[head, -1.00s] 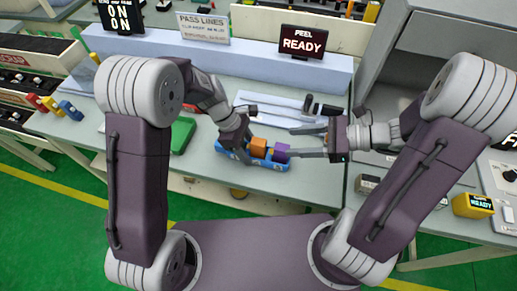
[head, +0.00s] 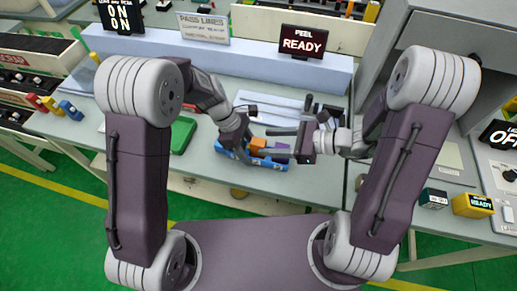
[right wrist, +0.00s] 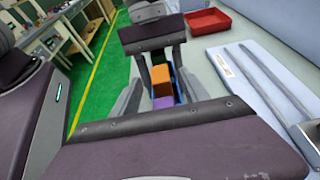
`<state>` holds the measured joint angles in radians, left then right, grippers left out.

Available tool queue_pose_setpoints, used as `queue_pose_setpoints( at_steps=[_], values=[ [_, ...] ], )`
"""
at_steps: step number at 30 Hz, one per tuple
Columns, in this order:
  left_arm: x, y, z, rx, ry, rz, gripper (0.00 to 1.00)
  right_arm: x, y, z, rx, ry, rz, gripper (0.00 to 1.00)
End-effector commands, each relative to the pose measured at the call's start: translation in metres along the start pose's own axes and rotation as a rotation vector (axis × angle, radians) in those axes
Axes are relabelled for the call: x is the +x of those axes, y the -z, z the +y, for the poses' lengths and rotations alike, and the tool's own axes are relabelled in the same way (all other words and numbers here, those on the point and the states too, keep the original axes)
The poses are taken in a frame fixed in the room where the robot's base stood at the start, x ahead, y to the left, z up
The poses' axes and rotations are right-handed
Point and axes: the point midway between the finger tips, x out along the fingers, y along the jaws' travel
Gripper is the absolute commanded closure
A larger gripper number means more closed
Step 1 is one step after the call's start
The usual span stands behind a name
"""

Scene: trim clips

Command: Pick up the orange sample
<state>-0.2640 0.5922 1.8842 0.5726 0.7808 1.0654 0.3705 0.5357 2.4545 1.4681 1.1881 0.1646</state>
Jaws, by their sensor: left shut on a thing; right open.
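The orange sample (head: 257,144) stands in the blue tray (head: 270,165) on the table, and it also shows in the right wrist view (right wrist: 161,76). A purple sample (head: 281,150) sits to its right in the tray. A dark green block (right wrist: 159,56) shows beyond the orange one in the right wrist view. My left gripper (head: 240,150) is shut at the tray's left end, apparently on the tray; its fingertips are partly hidden. My right gripper (head: 266,142) is open, its fingers on either side of the samples, and holds nothing.
A green tray (head: 183,135) lies left of my left gripper. Pale flat fixtures (head: 275,108) lie behind the blue tray. A red tray (right wrist: 207,21) shows in the right wrist view. A "READY" display (head: 302,41) stands on the back ledge.

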Motion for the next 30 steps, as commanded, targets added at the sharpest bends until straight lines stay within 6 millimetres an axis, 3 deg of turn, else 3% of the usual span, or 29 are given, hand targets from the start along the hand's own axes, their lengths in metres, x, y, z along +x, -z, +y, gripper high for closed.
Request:
queue_pose_setpoints(
  at_steps=[4, 11, 15, 17, 30],
  values=[
    [0.000, 0.000, 0.000, 0.000, -0.001, 0.000, 0.91, 0.018, -0.001, 0.001, -0.001, -0.003, -0.001, 0.47],
    [0.000, 0.000, 0.000, 0.000, 0.000, 0.000, 0.91, 0.019, -0.001, -0.001, -0.001, 0.001, -0.001, 0.47],
    [0.000, 0.000, 0.000, 0.000, 0.000, 0.000, 0.91, 0.019, -0.001, -0.001, -0.001, 0.001, -0.001, 0.86],
    [0.000, 0.000, 0.000, 0.000, 0.000, 0.000, 0.91, 0.019, -0.001, -0.001, -0.001, 0.001, -0.001, 1.00],
    [0.000, 0.000, 0.000, 0.000, -0.001, 0.000, 0.91, 0.016, -0.008, -0.001, -0.005, 0.001, -0.001, 1.00]
  ],
)
